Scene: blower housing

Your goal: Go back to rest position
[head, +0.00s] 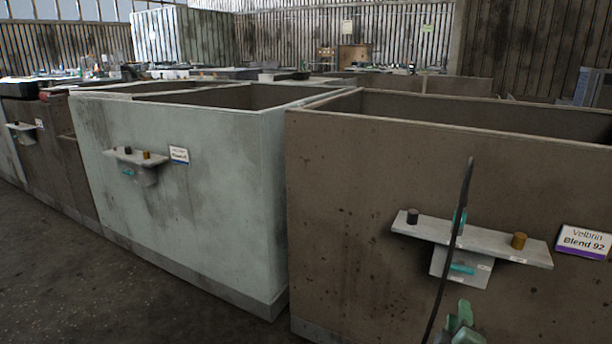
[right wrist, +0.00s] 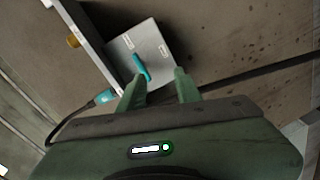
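My right gripper (head: 462,322) shows at the bottom right of the head view, below a pale shelf (head: 480,240) on a brown bin. In the right wrist view its two green fingers (right wrist: 158,86) stand apart with nothing visible between them. Beyond them is the pale box (right wrist: 152,45) under the shelf, with a teal bar (right wrist: 141,67) on its face. A teal connector (right wrist: 105,97) with a black cable lies to the left of the fingers, apart from them. My left gripper is not in view.
The brown bin (head: 350,190) carries a "Velbrin Blend 92" label (head: 584,241). Dark and orange knobs sit on the shelf. A pale green bin (head: 200,220) with a similar shelf (head: 135,158) stands to the left. Bare dark floor (head: 90,290) lies at the lower left.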

